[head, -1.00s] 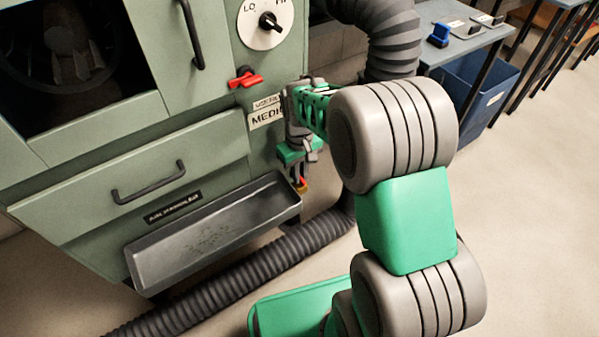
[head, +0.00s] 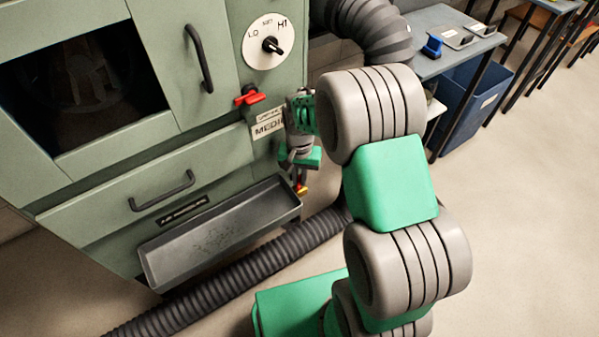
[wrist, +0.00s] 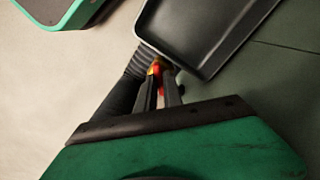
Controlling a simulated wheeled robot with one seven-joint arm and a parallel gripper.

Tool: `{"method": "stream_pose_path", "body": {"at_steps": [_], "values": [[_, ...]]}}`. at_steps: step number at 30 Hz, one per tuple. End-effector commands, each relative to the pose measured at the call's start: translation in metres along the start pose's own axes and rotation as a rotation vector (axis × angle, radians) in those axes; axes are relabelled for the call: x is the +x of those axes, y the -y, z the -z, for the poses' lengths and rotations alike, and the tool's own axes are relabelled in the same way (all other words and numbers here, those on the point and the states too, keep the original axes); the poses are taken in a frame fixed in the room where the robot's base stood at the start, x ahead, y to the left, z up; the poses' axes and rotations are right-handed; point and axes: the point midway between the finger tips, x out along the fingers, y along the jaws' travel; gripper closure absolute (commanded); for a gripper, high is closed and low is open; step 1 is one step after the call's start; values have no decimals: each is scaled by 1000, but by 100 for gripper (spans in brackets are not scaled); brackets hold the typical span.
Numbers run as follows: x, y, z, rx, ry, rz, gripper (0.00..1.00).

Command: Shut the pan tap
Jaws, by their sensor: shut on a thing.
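The pan tap (head: 301,190) shows as a small red and yellow piece by the right end of the grey pan (head: 165,262). My gripper (head: 298,181) points down beside the pan's right end, with its fingertips at the tap. In the wrist view the tap (wrist: 157,67) shows red and yellow at the tips of my dark fingers (wrist: 160,82), which are shut on it. The pan (wrist: 196,62) is just beyond it. My fingers hide part of the tap, so the angle of its handle is hard to tell.
The green cabinet (head: 215,160) carries a separate red lever (head: 250,97), a dial (head: 268,42) and a drawer handle (head: 162,193). A ribbed hose (head: 235,272) runs along the floor below the pan. A bench (head: 440,58) with a blue bin (head: 468,92) stands at the right.

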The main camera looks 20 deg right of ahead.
Motion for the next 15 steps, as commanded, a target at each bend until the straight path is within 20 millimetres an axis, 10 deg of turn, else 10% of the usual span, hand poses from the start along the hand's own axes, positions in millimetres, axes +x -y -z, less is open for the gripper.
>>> {"method": "stream_pose_path", "body": {"at_steps": [15], "values": [[-2,1,-2,480,4,-1,100]]}}
